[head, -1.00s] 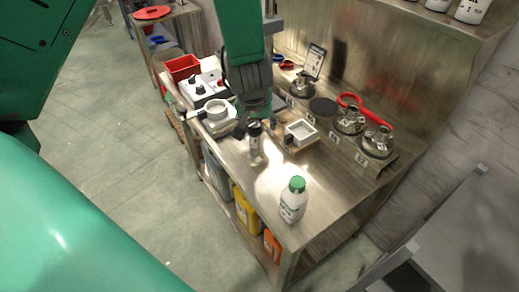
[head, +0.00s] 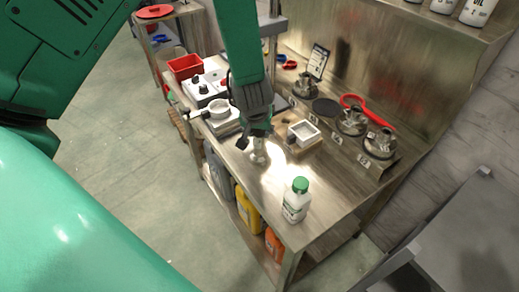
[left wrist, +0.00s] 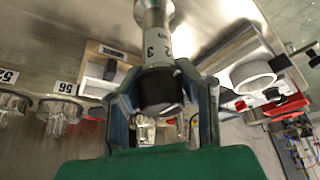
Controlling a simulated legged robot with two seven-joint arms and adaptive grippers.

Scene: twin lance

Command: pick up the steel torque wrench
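A steel tool with a black top end and a printed label, which I take to be the torque wrench (head: 257,156), stands upright on the bench. My left gripper (head: 256,139) points down over it and hides its top in the head view. In the left wrist view the tool's shaft (left wrist: 153,18) and black end show between the two fingers of my left gripper (left wrist: 160,92). The fingers stand on either side of the black end, close to it. They look open; firm contact does not show. My right gripper is not in view.
A white bottle with a green cap (head: 296,200) stands near the bench's front end.

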